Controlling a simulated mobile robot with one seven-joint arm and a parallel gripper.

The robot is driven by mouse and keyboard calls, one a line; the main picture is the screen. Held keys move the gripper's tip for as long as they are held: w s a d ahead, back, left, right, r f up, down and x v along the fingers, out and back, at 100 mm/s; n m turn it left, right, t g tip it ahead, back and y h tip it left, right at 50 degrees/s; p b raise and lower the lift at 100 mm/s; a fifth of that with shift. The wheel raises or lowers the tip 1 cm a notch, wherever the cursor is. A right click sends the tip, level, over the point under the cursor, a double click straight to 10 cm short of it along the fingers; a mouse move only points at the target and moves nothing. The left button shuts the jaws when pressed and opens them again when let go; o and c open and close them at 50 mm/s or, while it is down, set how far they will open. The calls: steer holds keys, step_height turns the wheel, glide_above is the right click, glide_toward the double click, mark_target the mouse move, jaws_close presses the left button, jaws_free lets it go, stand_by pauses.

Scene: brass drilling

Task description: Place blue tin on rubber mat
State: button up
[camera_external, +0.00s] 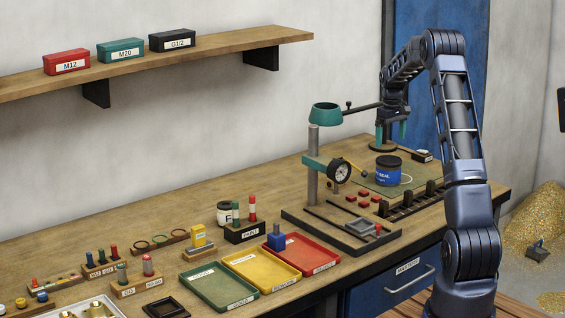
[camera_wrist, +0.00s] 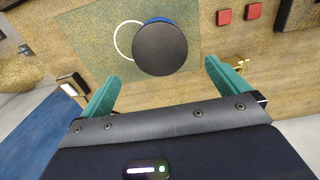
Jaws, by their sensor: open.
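The blue tin (camera_external: 388,171), with a dark lid and a white-lettered label, stands upright on the green rubber mat (camera_external: 366,180) at the back right of the bench. In the wrist view, the tin (camera_wrist: 160,50) shows mostly as its dark round lid, with a sliver of blue at its far edge. It partly covers a white ring marked on the mat (camera_wrist: 185,88) and sits off to the ring's right. My gripper (camera_external: 391,132) is open and empty, with its teal fingers apart. In the wrist view the tin lies just beyond the fingertips (camera_wrist: 161,72), not between them.
A teal stand with a dial gauge (camera_external: 338,170) rises left of the mat. Red blocks (camera_external: 363,203) and a dark slotted rack (camera_external: 410,200) lie in front. Green, yellow and red trays (camera_external: 308,252) line the bench front. A shelf with boxes (camera_external: 121,50) hangs on the wall.

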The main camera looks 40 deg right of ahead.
steer(key=s+a+r, duration=0.4)
steer(key=a+r, duration=0.8)
steer(key=r, duration=0.1)
steer(key=s+a+r+t, duration=0.1)
steer(key=s+a+r, duration=0.35)
steer(key=a, duration=0.35)
steer(key=s+a+r+t, duration=0.1)
steer(key=s+a+r, duration=0.2)
steer(key=s+a, duration=0.35)
steer(key=s+a+r+t, duration=0.1)
steer(key=s+a, duration=1)
steer(key=s, duration=0.2)
steer(key=s+a+f, duration=0.2)
steer(key=s+a, duration=0.1)
steer(key=s, duration=0.4)
steer(key=s+a+f+t, duration=0.1)
steer(key=s+a+f, duration=0.2)
steer(key=s, duration=0.5)
steer(key=shift+s+a+t, duration=0.3)
